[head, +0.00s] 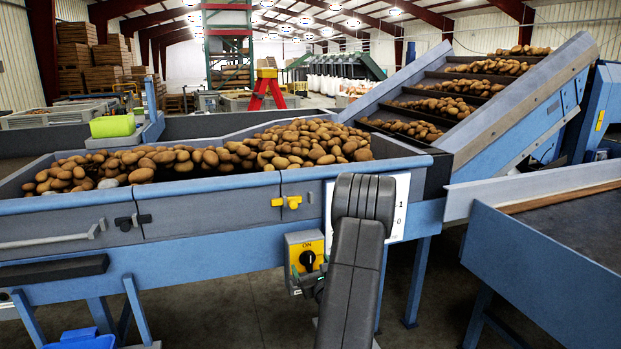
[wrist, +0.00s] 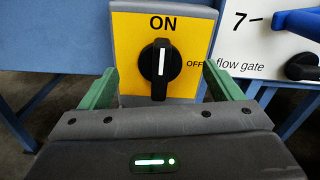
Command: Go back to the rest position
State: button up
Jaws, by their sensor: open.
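In the wrist view my gripper (wrist: 159,68) is open, its two green fingers apart on either side of a black rotary knob (wrist: 160,62). The fingers show a gap to the knob on both sides. The knob sits on a yellow switch plate (wrist: 130,40), and its white line stands upright, toward the word ON. In the head view the switch box (head: 292,246) hangs on the front of the blue conveyor frame, with the knob (head: 307,259) facing me. My dark arm rises just right of it and hides most of my gripper there.
A potato-filled conveyor (head: 150,215) runs across behind the switch, with a yellow latch (head: 287,202) on its side. A white flow gate sign (wrist: 250,45) with a blue handle (wrist: 300,22) is right of the switch. A blue-sided table (head: 540,275) stands at the right.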

jog(key=shift+r+m+p, duration=0.1)
jog(key=shift+m+p, duration=0.5)
jog(key=shift+p, duration=0.25)
